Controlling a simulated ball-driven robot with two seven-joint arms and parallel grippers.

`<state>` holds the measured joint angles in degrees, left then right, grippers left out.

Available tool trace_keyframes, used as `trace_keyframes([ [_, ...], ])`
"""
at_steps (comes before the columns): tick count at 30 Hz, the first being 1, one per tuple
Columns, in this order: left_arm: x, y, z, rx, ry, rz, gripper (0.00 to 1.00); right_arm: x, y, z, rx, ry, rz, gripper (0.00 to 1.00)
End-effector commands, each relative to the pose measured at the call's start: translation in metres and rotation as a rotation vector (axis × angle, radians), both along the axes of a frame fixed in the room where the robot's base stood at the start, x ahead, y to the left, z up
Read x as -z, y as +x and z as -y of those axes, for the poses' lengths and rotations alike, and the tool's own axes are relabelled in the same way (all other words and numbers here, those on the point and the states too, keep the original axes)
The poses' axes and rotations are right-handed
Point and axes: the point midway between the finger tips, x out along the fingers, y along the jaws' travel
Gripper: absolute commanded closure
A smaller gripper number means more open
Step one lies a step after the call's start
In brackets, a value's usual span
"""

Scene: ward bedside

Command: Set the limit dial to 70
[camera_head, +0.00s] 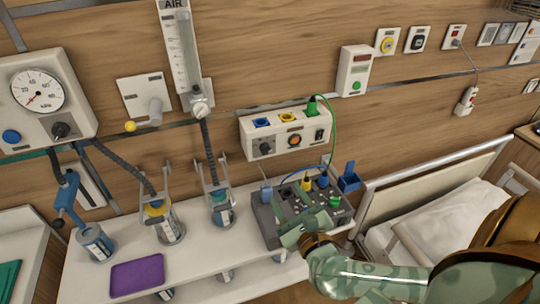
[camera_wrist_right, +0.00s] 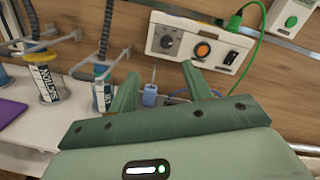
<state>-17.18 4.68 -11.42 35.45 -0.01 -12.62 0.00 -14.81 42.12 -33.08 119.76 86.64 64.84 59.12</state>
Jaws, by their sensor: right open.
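My right gripper (camera_head: 306,224) is over the grey console (camera_head: 264,213) on the white shelf and hides part of its top. In the right wrist view the two green fingers of this gripper (camera_wrist_right: 162,86) stand apart with nothing between them. Black knobs show on the white wall box (camera_head: 266,149) and on the gauge unit (camera_head: 61,130). The wall box knob also shows in the right wrist view (camera_wrist_right: 168,44), beyond the fingers. I cannot read a 70 marking or tell which knob is the limit dial. My left gripper is out of view.
Suction jars (camera_head: 163,222) with hoses stand on the white shelf left of the console. A purple tray (camera_head: 137,278) lies near its front. A green cable (camera_head: 334,130) hangs from the wall box. A bed (camera_head: 440,215) is at the right.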

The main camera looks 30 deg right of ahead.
Motion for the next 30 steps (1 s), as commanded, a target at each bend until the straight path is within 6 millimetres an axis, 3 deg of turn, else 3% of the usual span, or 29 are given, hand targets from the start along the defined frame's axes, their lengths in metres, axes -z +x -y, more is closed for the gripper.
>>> trace_keyframes([
  [4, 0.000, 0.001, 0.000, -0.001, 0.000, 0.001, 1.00, 0.008, 0.007, 0.014, 0.051, 0.063, -0.021, 0.51],
  [8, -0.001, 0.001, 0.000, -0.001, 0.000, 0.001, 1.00, 0.007, 0.029, 0.020, 0.053, 0.063, -0.018, 0.51],
  [21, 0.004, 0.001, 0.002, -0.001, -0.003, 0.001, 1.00, 0.008, 0.132, 0.044, 0.051, 0.059, -0.019, 0.51],
  [30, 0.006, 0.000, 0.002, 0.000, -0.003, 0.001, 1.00, 0.008, 0.157, 0.050, 0.051, 0.061, -0.021, 0.51],
])
